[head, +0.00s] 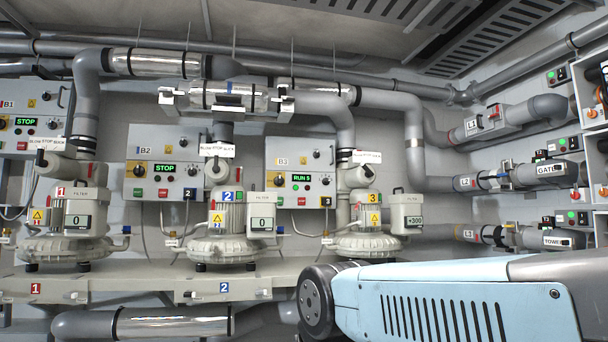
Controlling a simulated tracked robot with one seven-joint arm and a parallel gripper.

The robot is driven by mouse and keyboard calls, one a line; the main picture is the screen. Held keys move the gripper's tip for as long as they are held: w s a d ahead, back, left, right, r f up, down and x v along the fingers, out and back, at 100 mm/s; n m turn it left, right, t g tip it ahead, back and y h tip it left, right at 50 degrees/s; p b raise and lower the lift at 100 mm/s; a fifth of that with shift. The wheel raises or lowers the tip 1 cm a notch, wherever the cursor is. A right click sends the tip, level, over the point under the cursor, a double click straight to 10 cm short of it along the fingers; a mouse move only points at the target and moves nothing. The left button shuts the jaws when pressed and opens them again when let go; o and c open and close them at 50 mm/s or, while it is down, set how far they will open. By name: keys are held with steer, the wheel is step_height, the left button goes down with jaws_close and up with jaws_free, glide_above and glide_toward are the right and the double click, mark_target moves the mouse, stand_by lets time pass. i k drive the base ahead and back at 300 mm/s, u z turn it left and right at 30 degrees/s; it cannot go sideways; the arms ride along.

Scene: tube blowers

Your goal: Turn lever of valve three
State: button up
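The blower marked 3 (369,240) stands on the bench at right of centre, with a yellow 3 on its motor. On its upright pipe sits a valve body (355,178) under a white tag (367,157). The tag's writing is too small to read here, and I cannot make out the lever's position. A small fitting with a 3 label (327,236) is at the blower's left side. My gripper is not in view. My light-blue arm link crosses the lower right and hides the bench's right part.
Blowers 1 (72,225) and 2 (222,225) stand to the left; their filters read 0. Blower 3's filter box (407,214) reads +300. Panel B3 (299,173) shows green RUN; panel B2 (165,167) shows STOP. Pipes L1, L2 and L3 (490,235) line the right wall.

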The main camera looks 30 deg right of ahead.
mark_target(367, 174)
steer(key=u, duration=0.05)
steer(key=i, duration=1.1)
steer(key=z, duration=0.6)
steer(key=i, duration=0.75)
steer(key=z, duration=0.5)
steer(key=k, duration=0.85)
steer(key=z, duration=0.2)
steer(key=i, duration=0.85)
steer(key=u, duration=0.05)
